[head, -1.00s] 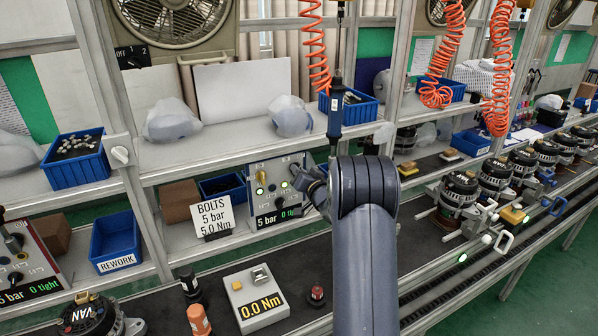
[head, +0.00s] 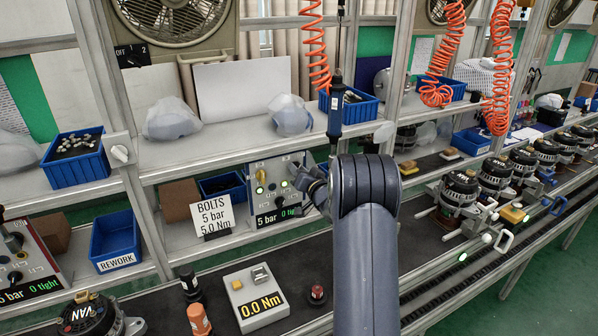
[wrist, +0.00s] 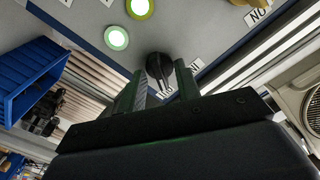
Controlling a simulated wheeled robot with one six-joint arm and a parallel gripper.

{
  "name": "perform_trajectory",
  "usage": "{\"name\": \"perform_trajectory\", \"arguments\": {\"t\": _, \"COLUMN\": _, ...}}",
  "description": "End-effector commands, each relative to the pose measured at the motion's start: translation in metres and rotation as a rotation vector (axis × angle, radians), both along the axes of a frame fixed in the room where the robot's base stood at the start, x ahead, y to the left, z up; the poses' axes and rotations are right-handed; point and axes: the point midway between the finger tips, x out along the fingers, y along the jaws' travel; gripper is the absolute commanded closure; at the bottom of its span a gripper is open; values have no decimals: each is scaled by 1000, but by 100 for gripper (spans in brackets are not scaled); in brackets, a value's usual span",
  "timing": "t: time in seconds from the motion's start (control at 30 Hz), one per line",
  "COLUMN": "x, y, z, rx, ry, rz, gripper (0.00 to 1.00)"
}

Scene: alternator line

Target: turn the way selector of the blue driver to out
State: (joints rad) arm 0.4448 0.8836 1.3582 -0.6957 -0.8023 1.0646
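A grey control box (head: 283,200) with a green-lit display stands on the lower shelf. In the wrist view its black rotary selector (wrist: 158,66) lies between the fingertips of my gripper (wrist: 161,82). The fingers stand apart on both sides of the selector; whether they touch it is unclear. A white label beside the selector is partly hidden by the fingers. My gripper also reaches the box's right side in the head view (head: 312,184).
Green (wrist: 116,38) and yellow-green (wrist: 140,8) lamps glow on the box face. A BOLTS sign (head: 213,214) stands left of the box. Blue bins (head: 115,240) line the shelves. A torque tester (head: 257,297) sits on the dark bench in front.

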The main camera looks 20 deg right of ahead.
Motion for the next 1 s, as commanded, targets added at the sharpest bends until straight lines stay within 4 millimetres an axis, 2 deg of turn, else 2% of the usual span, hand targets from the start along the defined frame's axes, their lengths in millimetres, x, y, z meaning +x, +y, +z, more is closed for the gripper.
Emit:
{"name": "perform_trajectory", "arguments": {"t": 0.17, "x": -23, "y": -1, "z": -2, "rx": 0, "ry": 0, "rz": -1, "gripper": 68}}
{"name": "perform_trajectory", "arguments": {"t": 0.4, "x": -68, "y": -3, "z": -2, "rx": 0, "ry": -1, "rz": -3, "gripper": 68}}
{"name": "perform_trajectory", "arguments": {"t": 0.6, "x": -95, "y": -4, "z": -1, "rx": 0, "ry": 0, "rz": -1, "gripper": 68}}
{"name": "perform_trajectory", "arguments": {"t": 0.77, "x": -104, "y": -4, "z": -1, "rx": 1, "ry": 0, "rz": 0, "gripper": 68}}
{"name": "perform_trajectory", "arguments": {"t": 1.0, "x": -104, "y": -4, "z": 0, "rx": 0, "ry": -1, "rz": -1, "gripper": 68}}
